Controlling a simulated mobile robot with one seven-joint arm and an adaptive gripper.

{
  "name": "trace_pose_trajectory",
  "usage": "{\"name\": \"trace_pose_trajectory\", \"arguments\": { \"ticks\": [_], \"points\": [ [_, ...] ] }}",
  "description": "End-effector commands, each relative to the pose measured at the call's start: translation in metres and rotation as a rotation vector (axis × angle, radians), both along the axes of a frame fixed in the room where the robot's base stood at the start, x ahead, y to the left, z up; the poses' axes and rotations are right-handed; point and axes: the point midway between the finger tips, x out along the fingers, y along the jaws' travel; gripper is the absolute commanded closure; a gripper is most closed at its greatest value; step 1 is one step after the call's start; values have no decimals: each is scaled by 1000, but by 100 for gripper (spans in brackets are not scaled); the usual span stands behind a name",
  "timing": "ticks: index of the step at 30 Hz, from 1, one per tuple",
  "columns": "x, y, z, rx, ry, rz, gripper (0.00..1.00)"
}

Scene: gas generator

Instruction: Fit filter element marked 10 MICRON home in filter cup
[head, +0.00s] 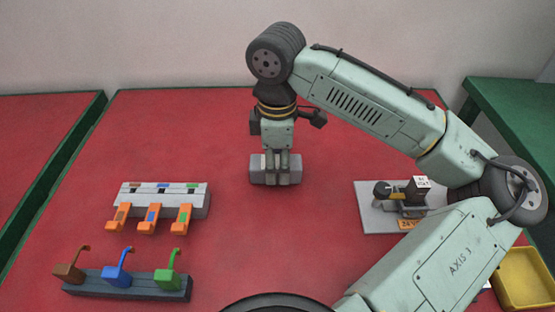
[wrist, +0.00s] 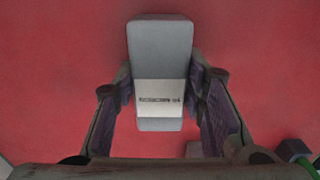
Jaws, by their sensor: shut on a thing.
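My gripper (head: 283,178) is at the back middle of the red table, pointing down. It is shut on a grey block with a white label (wrist: 160,118), which lies between the two fingers in the wrist view. The same grey block shows behind the fingers in the head view (head: 257,170). The print on its label is too blurred to read, so I cannot tell whether it says 10 MICRON. I cannot tell whether the block touches the table. I cannot make out a filter cup in either view.
A grey plate (head: 372,217) with a small device lies to the right, partly behind my arm. A light grey rack (head: 190,203) with orange levers stands left; a dark bar (head: 130,286) with brown, blue and green hooks is in front. A yellow tray (head: 525,278) sits at right.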

Motion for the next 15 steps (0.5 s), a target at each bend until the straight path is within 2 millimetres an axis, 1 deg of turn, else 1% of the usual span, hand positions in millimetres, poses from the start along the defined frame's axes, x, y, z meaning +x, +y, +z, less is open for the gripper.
{"name": "trace_pose_trajectory", "arguments": {
  "ticks": [7,11,12,15],
  "points": [
    [0,0,-1,1,-1,0,93],
    [0,0,-5,1,-1,0,93],
    [0,0,-5,0,-1,-1,62],
    [0,0,-4,0,-1,-1,55]
  ]
}}
